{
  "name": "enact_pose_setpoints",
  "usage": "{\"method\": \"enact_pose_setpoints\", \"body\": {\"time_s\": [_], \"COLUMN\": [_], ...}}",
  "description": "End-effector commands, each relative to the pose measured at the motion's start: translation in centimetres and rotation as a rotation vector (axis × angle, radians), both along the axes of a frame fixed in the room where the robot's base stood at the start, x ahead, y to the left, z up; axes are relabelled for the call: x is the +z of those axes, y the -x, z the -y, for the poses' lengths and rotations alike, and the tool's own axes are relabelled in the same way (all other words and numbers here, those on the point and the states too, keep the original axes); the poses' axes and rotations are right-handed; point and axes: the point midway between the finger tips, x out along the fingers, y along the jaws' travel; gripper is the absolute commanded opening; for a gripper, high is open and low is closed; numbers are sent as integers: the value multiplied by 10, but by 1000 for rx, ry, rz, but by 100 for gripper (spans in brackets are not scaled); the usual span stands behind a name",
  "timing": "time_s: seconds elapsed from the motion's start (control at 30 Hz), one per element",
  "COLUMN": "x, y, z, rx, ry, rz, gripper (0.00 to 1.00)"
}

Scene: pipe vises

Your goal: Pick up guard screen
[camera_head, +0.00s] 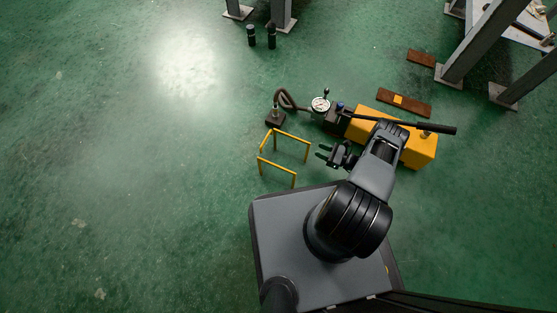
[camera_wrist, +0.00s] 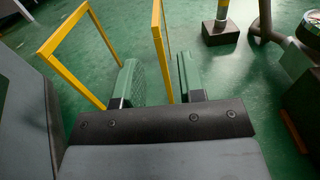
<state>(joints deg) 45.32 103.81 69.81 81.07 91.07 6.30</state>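The guard screen appears as two yellow tube frames standing on the green floor, a farther one (camera_head: 290,135) and a nearer one (camera_head: 277,165). I cannot tell whether they are joined or which is the screen. My gripper (camera_head: 321,153) is open and empty, just right of the farther frame. In the wrist view, one yellow post (camera_wrist: 164,65) shows in the gap between the green-padded fingers of my gripper (camera_wrist: 160,80). I cannot tell whether it lies between them in depth. The other frame (camera_wrist: 62,28) is left of the fingers.
A yellow box (camera_head: 418,150) with a black lever, a gauge (camera_head: 320,104) and a dark hose (camera_head: 285,97) is beyond and right of my gripper. A dark block (camera_head: 275,119) stands close behind the farther frame. The floor to the left is clear.

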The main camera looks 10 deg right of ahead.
Motion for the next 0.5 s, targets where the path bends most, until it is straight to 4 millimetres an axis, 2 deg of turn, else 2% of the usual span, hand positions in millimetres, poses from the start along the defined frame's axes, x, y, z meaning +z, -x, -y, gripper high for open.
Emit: {"method": "enact_pose_setpoints", "body": {"time_s": [0.2,0.5], "x": [0,-2], "y": [-17,-28], "z": [-24,-41], "rx": [3,5], "ry": [-1,2], "rz": [-1,-1], "gripper": [36,36]}}
